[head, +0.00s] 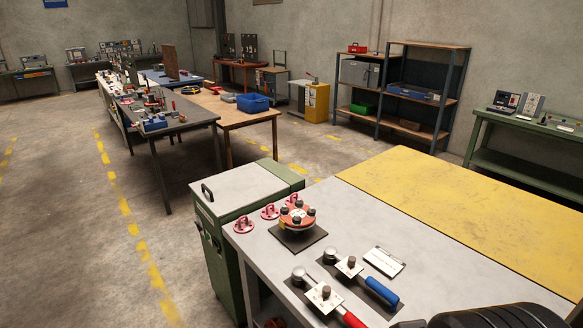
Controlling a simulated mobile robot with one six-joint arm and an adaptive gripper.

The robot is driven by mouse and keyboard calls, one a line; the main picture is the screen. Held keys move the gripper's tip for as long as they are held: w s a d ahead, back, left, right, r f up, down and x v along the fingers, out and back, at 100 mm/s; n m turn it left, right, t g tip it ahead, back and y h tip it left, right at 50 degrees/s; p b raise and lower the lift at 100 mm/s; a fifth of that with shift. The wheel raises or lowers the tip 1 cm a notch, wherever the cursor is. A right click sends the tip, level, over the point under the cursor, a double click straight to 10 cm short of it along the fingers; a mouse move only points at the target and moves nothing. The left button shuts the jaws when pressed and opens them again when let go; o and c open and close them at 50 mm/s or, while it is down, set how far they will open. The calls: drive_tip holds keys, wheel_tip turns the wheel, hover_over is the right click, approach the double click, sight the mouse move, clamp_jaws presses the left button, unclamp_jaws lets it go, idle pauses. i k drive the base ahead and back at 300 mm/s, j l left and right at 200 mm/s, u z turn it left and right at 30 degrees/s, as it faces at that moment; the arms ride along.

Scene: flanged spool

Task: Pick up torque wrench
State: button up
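Two wrench-like tools lie on dark mats on the near workbench in the head view. One has a blue handle (381,291) and a round metal head at its left end. The other has a red handle (353,320), cut off by the lower picture edge, and a similar head. A small pale plate with a dark knob sits on each. I cannot tell which of them is the torque wrench. My gripper is not in view; a black rounded part, likely of my arm, shows at the bottom right.
An orange flanged spool (297,215) with black bolts stands on a dark mat behind the tools, with several pink ring-topped pieces (270,211) beside it. A white card (384,261) lies right of the tools. The yellow bench top (450,205) is clear. A green cabinet (228,240) adjoins the left.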

sight(300, 277)
drive_tip(key=i+j+z, duration=0.35)
drive_tip(key=j+z, duration=0.15)
drive_tip(key=i+j+z, duration=0.1)
drive_tip(key=j+z, duration=0.15)
drive_tip(key=j, duration=0.15)
drive_tip(key=i+j+z, duration=0.1)
drive_tip(key=j+z, duration=0.4)
drive_tip(key=j, duration=0.2)
